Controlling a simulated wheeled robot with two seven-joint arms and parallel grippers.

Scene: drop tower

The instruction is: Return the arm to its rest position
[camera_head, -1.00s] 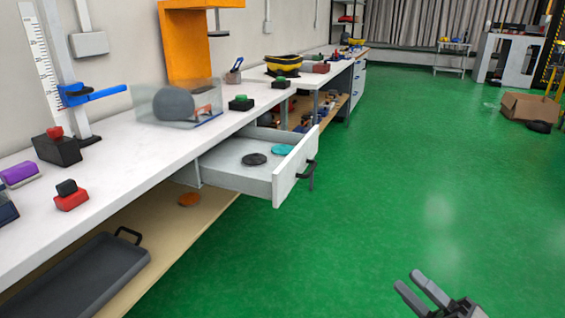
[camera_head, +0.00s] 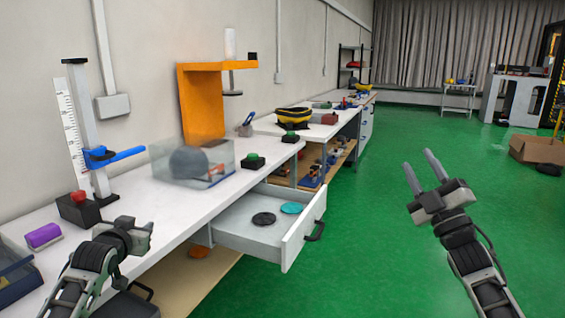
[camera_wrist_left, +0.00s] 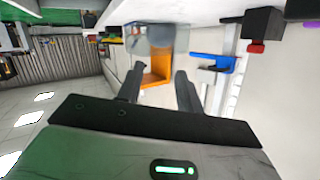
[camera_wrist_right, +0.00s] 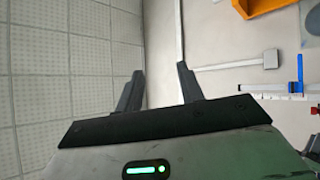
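My right gripper (camera_head: 422,174) is raised over the green floor at the right of the head view, with its two fingers apart. In the right wrist view the open fingers (camera_wrist_right: 158,88) have only wall behind them and nothing between them. My left gripper (camera_head: 145,228) is at the lower left of the head view, in front of the white workbench. Its fingers are hard to see there. In the left wrist view its fingers (camera_wrist_left: 158,85) are apart and empty.
An open drawer (camera_head: 285,240) juts out from the workbench (camera_head: 160,200), holding a black disc (camera_head: 263,219) and a teal disc (camera_head: 291,208). A clear box (camera_head: 215,160), an orange stand (camera_head: 203,110) and a blue-armed post (camera_head: 85,130) stand on the bench.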

